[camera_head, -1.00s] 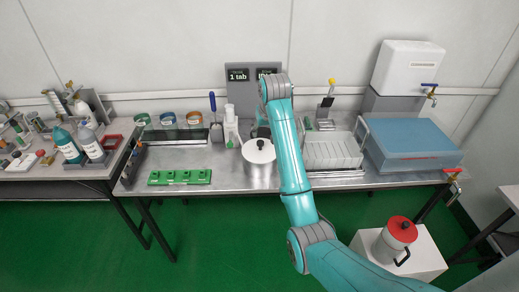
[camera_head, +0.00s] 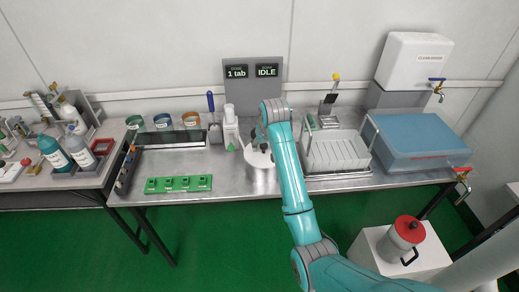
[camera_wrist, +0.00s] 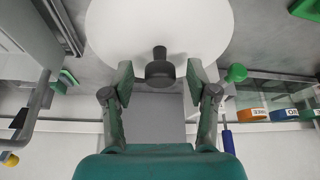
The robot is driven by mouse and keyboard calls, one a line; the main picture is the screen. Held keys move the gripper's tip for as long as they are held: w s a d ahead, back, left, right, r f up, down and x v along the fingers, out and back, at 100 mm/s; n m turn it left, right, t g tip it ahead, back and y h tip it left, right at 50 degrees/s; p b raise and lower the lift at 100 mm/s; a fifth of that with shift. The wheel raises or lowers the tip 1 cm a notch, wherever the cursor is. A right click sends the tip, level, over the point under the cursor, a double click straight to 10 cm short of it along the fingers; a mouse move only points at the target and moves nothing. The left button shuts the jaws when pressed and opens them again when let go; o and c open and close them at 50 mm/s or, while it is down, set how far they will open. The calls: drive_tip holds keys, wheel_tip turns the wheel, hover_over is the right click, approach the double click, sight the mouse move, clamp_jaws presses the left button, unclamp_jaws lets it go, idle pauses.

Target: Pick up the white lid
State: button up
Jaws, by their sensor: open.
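The white lid (camera_head: 256,158) is a round disc on top of the metal pot (camera_head: 263,180), partly hidden behind my arm in the head view. In the wrist view the lid (camera_wrist: 160,25) fills the top middle, with a dark knob (camera_wrist: 159,68) standing at its centre. My gripper (camera_wrist: 160,78) is open, with one fingertip on each side of the knob and gaps between them and it. In the head view my gripper (camera_head: 258,138) is over the lid, and its fingertips are mostly hidden.
A white bottle (camera_head: 230,128) stands close left of the pot. A white slotted rack (camera_head: 336,150) is to the right, with a blue-topped bin (camera_head: 412,140) beyond it. A green tray (camera_head: 178,184) lies at the front left.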

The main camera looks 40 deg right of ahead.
drive_tip(key=shift+f, duration=0.1)
clamp_jaws()
